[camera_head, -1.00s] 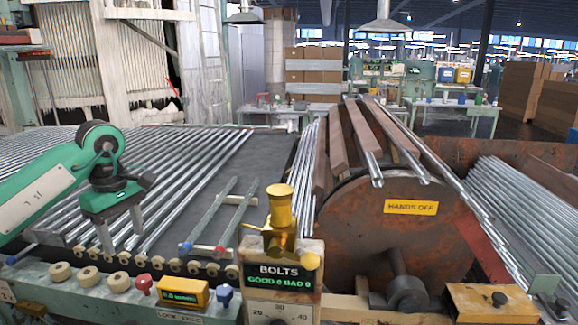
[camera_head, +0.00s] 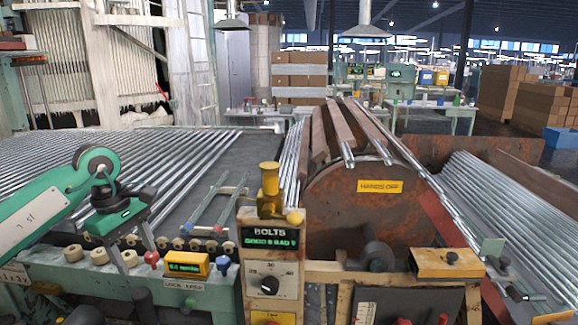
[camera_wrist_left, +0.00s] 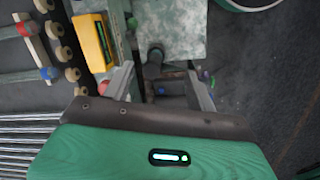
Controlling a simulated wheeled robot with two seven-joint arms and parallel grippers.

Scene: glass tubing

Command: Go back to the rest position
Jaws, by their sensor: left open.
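My left gripper (camera_head: 134,255) is at the lower left of the head view, over the front edge of the tubing bench. Its two fingers point down, apart, with nothing between them. In the left wrist view the open fingers (camera_wrist_left: 162,92) hang above the pale green front of the bench and the dark floor, beside a yellow box (camera_wrist_left: 93,42). My right gripper is in neither view.
Long glass tubes (camera_head: 190,165) lie on the bench behind the gripper. Two separate tubes (camera_head: 209,202) lie right of it. A post with a "BOLTS" display (camera_head: 270,238) and a rusty drum (camera_head: 350,215) stand further right. Cream knobs (camera_head: 99,256) line the front.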

